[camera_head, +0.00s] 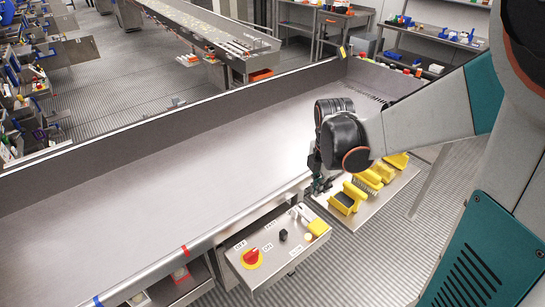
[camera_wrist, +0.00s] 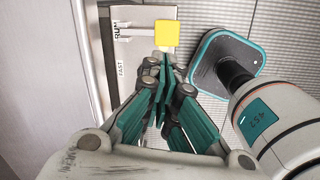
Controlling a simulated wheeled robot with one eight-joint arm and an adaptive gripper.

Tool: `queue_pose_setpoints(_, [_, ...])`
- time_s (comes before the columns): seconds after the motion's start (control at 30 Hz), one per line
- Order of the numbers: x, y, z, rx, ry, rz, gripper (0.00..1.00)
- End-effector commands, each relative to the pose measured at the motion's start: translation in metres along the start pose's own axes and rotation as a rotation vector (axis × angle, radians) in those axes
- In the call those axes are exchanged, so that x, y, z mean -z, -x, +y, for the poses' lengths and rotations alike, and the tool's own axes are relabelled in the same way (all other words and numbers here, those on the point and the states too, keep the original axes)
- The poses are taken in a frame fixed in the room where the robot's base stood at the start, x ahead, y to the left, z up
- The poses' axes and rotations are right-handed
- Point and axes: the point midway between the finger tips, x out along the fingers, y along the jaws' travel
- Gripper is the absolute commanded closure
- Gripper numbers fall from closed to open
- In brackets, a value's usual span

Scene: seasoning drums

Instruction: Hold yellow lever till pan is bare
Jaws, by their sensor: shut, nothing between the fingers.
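The yellow lever end (camera_head: 318,227) sits at the right end of a metal control panel (camera_head: 268,272). In the wrist view the yellow lever end (camera_wrist: 166,33) is a square block just beyond my fingertips, with a small visible space between them. My gripper (camera_head: 319,187) is above the panel's far right end, partly hidden by my wrist. In the wrist view my gripper (camera_wrist: 165,68) has its green fingers together and empty. A long, walled metal pan-like surface (camera_head: 180,165) lies behind the panel. Its visible part looks bare; my arm hides some of it.
The panel also carries a red knob on a yellow disc (camera_head: 251,257), a black knob (camera_head: 283,236) and a pale button (camera_head: 308,237). Yellow bins (camera_head: 347,199) stand on a shelf to the right. A metal bench (camera_head: 205,30) and shelves are farther back.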

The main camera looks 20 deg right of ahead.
Motion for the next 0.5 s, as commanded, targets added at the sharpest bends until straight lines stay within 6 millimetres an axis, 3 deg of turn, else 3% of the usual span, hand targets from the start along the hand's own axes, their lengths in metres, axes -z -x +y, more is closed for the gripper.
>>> queue_pose_setpoints(0.2, [-0.014,-0.028,0.002,0.070,0.164,0.068,1.00])
queue_pose_setpoints(0.5, [-0.015,-0.034,0.001,0.084,0.208,0.087,1.00])
